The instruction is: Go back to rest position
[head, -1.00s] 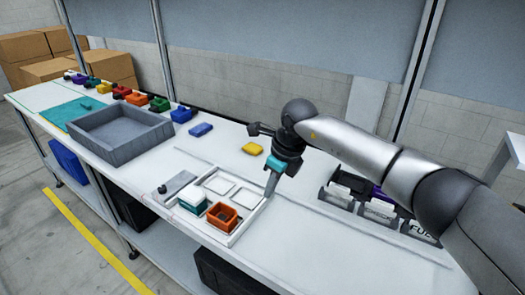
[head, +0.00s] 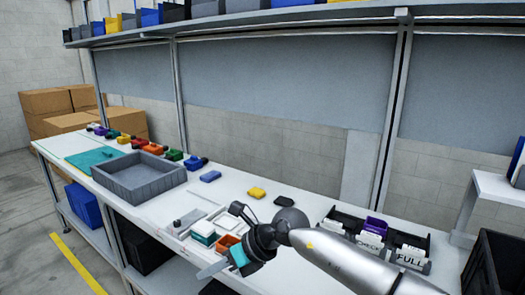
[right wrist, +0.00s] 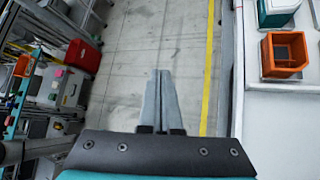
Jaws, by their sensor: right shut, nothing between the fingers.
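My right gripper (head: 213,270) is shut and empty, with its arm coming in from the right in the head view. Its fingers reach out past the front edge of the workbench. In the right wrist view the closed fingers (right wrist: 161,100) point over the grey floor, left of the bench. The white pallet fixture (head: 180,231) lies on the bench behind the gripper. It holds a teal box with a white top (head: 203,233) and an orange box (head: 225,243), partly hidden by my arm. The orange box also shows in the right wrist view (right wrist: 285,55). My left gripper is not in view.
A grey tray (head: 138,180) stands left on the bench, with several coloured boxes behind it. A blue piece (head: 211,176) and a yellow piece (head: 256,192) lie mid-bench. A black bin rack (head: 345,226) stands right. Open floor (right wrist: 130,50) lies before the bench.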

